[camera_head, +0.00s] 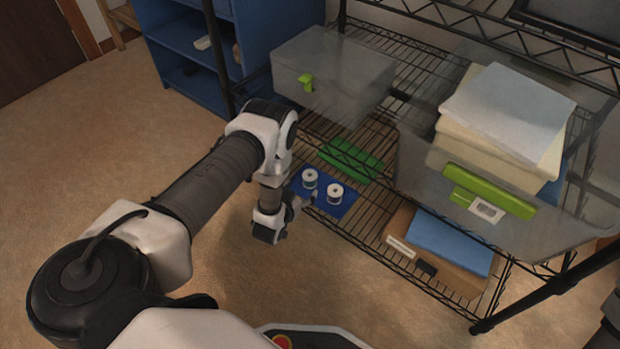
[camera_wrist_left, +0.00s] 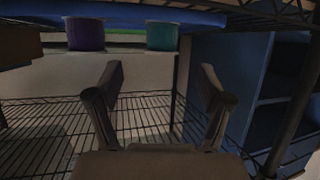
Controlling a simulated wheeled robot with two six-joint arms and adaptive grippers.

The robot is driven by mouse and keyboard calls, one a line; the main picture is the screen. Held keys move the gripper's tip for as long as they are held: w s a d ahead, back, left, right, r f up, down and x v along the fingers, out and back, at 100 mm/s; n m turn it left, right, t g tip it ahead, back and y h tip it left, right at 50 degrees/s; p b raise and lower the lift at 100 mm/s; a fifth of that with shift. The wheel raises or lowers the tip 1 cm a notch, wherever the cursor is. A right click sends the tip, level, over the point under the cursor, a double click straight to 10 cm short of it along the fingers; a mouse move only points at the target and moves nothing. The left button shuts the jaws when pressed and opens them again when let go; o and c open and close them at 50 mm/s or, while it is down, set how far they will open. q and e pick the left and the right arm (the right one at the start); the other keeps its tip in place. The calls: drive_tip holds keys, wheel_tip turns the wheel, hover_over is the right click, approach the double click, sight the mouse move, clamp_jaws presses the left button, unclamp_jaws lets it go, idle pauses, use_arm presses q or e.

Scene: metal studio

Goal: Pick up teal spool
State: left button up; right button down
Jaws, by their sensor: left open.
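The teal spool (camera_wrist_left: 162,36) shows in the left wrist view, which looks upside down, beside a purple spool (camera_wrist_left: 85,34). In the head view, the teal spool (camera_head: 310,179) appears to be the left of two white-topped spools; the purple one (camera_head: 334,193) is to its right. Both stand upright on a blue mat (camera_head: 338,210) on the wire shelf. My left gripper (camera_head: 302,201) is at the mat's near-left edge, close to the teal spool. In the wrist view its fingers (camera_wrist_left: 160,82) are open and empty, with the teal spool ahead of them. My right gripper is out of view.
A green item (camera_head: 350,158) lies behind the mat. A cardboard box with a blue top (camera_head: 450,243) stands to the right on the shelf. A grey bin (camera_head: 333,75) and a clear bin of stacked cloths (camera_head: 500,115) sit above. Open carpet lies left of the rack.

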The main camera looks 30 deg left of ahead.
sight(307, 181)
use_arm(q)
drive_tip(key=b+x, duration=0.2)
drive_tip(key=x, duration=0.2)
drive_tip(key=b+x, duration=0.3)
drive_tip(key=shift+w+a+f, duration=0.15)
drive_tip(key=shift+w+f, duration=0.1)
drive_tip(key=shift+f, duration=0.15)
drive_tip(key=shift+w, duration=0.2)
drive_tip(key=shift+r, duration=0.2)
drive_tip(key=c, duration=1.1)
